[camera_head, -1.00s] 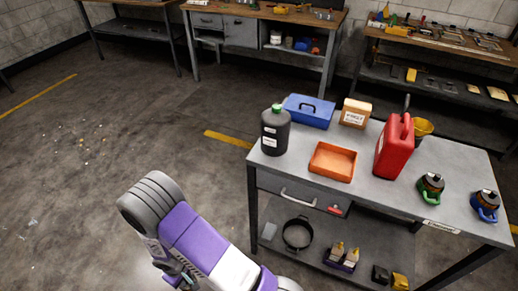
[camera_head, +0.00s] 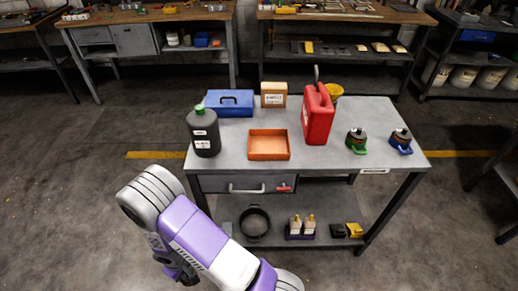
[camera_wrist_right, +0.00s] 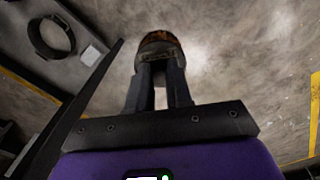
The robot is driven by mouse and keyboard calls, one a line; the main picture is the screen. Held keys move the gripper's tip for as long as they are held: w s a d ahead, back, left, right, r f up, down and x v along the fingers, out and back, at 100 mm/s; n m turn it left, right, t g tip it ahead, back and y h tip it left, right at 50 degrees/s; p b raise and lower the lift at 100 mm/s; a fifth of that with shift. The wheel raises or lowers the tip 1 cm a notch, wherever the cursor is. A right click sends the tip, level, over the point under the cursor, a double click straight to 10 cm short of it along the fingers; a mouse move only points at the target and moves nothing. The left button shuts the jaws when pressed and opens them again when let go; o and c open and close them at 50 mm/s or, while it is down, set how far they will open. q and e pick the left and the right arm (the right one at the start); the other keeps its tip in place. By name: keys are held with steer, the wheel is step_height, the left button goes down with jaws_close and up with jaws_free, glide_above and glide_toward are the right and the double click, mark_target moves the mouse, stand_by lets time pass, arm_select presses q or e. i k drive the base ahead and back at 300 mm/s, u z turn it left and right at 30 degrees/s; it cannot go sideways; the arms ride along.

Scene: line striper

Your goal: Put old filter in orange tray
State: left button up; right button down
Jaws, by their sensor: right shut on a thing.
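The old filter (camera_wrist_right: 158,44), a dark, rusty-looking cylinder with orange-brown marks, is at the fingertips of my right gripper (camera_wrist_right: 160,72) in the right wrist view. The fingers are shut on it, and it is held above the concrete floor. In the head view my right arm is at the lower left, in front of the workbench, and its gripper is mostly hidden behind the arm. The orange tray (camera_head: 269,155) lies empty on the grey workbench top (camera_head: 228,166), near its front edge. My left gripper is not in view.
Around the tray stand a black bottle (camera_head: 204,138), a blue toolbox (camera_head: 230,112), a cardboard box (camera_head: 274,101) and a red can (camera_head: 318,122). Two dark canisters with green (camera_head: 357,146) and blue (camera_head: 402,146) parts stand to the right. A lower shelf (camera_head: 339,206) holds small items.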

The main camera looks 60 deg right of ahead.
mark_target(268, 147)
steer(key=z, duration=1.55)
